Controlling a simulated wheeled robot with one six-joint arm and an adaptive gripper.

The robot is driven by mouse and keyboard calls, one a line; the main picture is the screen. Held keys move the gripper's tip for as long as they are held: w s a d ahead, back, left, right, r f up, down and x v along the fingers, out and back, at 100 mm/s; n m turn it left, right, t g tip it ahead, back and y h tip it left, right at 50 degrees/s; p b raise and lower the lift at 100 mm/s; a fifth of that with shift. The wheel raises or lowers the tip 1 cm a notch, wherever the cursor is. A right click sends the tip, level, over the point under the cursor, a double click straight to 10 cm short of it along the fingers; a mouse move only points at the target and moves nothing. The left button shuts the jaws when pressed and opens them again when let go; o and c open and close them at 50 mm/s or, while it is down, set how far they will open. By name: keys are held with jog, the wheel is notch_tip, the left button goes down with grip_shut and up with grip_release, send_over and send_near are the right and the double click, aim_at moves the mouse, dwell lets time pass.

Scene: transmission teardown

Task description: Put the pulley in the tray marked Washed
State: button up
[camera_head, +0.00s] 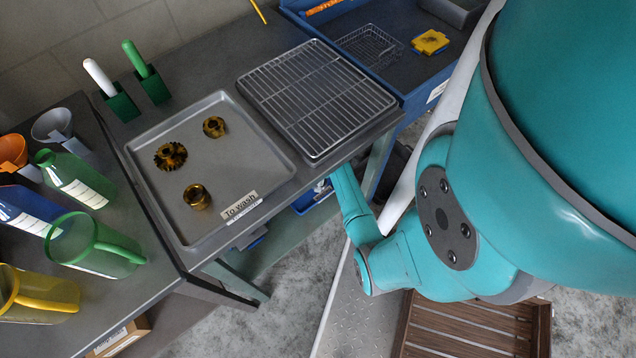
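A grey tray (235,165) with a "To wash" label (241,205) on its front edge holds three oily, brass-coloured parts. They are a toothed gear (171,156), a small round part (214,127) behind it to the right, and a short hollow cylinder (197,197) near the front. I cannot tell for sure which of them is the pulley. No label reading "Washed" is legible. My teal arm fills the right side, and my gripper is not in view.
A wire rack on a tray (316,98) stands right of the grey tray. A blue-edged surface (408,100) at the back right holds a wire basket (369,46) and a yellow item (430,42). Bottles, funnels, jugs and two brushes crowd the left. A slatted wooden platform (470,330) lies below.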

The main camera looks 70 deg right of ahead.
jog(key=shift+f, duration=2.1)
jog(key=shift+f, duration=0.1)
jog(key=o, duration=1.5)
